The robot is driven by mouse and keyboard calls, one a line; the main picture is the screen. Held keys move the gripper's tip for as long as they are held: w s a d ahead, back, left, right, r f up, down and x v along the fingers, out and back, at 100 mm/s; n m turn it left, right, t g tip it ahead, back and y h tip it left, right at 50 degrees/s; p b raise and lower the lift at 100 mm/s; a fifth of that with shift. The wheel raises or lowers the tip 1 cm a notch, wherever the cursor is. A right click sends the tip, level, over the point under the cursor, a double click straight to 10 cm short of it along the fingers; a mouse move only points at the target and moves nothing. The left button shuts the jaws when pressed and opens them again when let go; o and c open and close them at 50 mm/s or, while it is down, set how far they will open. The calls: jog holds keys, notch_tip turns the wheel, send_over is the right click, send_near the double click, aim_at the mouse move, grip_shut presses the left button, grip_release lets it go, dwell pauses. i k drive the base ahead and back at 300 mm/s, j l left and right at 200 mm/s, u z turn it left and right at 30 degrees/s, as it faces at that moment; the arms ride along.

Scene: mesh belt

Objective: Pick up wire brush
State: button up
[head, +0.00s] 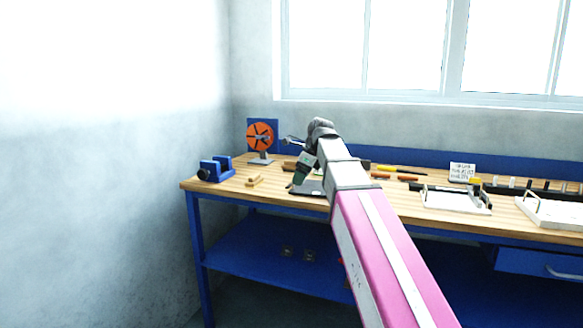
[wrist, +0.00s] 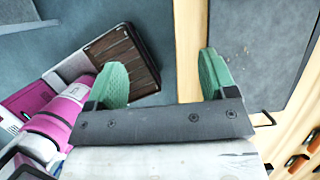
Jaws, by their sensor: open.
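I cannot make out the wire brush for certain in either view. A small tan wooden piece (head: 254,181) lies on the left part of the workbench in the head view; I cannot tell whether it is the brush. My gripper (head: 299,180) is over the bench's front part, near a dark flat panel (head: 312,187). In the wrist view my gripper (wrist: 160,80) shows two green fingers spread wide with nothing between them.
The workbench (head: 222,186) has a blue vise (head: 216,168) and an orange disc on a stand (head: 260,136) at left. Orange-handled tools (head: 399,170), a white tray (head: 455,199) and a small sign (head: 462,172) are at right. A wall borders the left side.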

aim_at(289, 166)
jog(key=i, duration=1.25)
